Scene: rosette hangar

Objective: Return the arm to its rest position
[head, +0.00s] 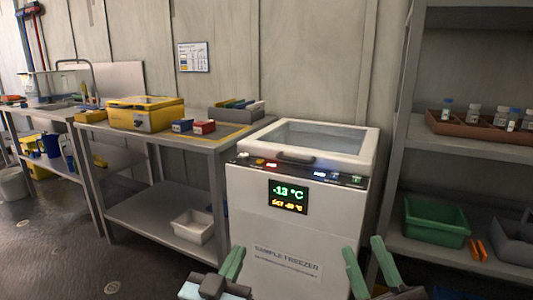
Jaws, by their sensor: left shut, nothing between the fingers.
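My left gripper (233,263) is at the bottom of the head view, in front of the white sample freezer (250,222). Its green fingers are together, with nothing between them. My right gripper (364,258) is at the bottom right, in front of the freezer's right edge. Its two green fingers stand apart and it looks empty. The lower parts of both arms are cut off by the picture's edge. The freezer's glass lid (318,138) is down, and its display (288,197) reads -13 °C.
A steel bench (155,198) left of the freezer bears a yellow case (142,116), small blue and red boxes (204,127) and a grey rack (238,111). Shelving (397,150) at right holds a brown vial tray (450,129) and a green bin (436,222). The floor (60,255) at left is open.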

